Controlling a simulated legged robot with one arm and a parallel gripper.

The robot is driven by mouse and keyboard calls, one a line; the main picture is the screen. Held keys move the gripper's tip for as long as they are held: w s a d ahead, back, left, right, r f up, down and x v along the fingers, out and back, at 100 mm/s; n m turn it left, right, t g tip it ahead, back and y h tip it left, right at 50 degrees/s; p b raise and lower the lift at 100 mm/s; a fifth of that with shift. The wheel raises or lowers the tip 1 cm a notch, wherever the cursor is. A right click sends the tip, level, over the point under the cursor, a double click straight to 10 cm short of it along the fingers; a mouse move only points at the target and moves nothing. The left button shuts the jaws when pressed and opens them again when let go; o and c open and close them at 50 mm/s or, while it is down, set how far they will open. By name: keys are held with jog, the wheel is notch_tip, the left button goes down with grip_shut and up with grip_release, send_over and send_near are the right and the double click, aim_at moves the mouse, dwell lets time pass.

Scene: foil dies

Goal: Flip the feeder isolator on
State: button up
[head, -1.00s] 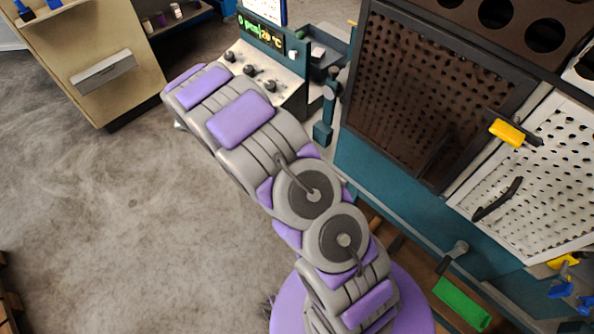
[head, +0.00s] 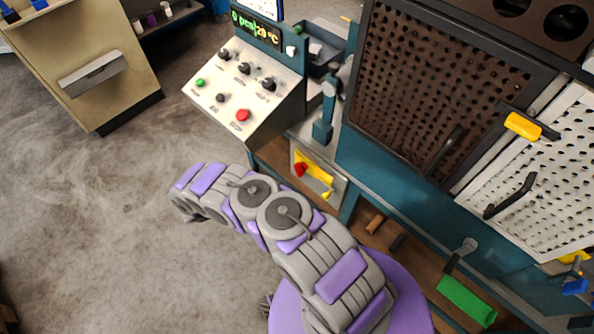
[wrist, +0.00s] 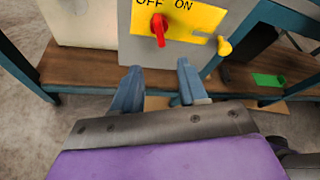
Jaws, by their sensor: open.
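The feeder isolator is a grey box with a yellow plate (head: 318,176) and a red handle (head: 299,169), low on the machine below the control console. In the wrist view the yellow plate (wrist: 200,18) reads OFF on the left and ON on the right. The red handle (wrist: 159,30) hangs nearly straight down, under and between the words, slightly nearer OFF. My gripper (wrist: 157,88) is open and empty, with its two blue-grey fingers below the handle in the picture and apart from it. In the head view my gripper is hidden by my arm.
The sloping control console (head: 245,90) with knobs and a red button stands above and left of the isolator. A wooden shelf (wrist: 95,70) runs below the box. Open floor (head: 90,220) lies left.

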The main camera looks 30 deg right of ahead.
aim_at(296, 172)
jog(key=b+x, duration=0.2)
jog(key=x, duration=0.6)
jog(key=b+x, duration=0.2)
jog(key=x, duration=0.7)
jog(key=shift+d+f, duration=0.15)
jog(key=shift+f, duration=0.15)
jog(key=shift+w, duration=0.1)
grip_shut()
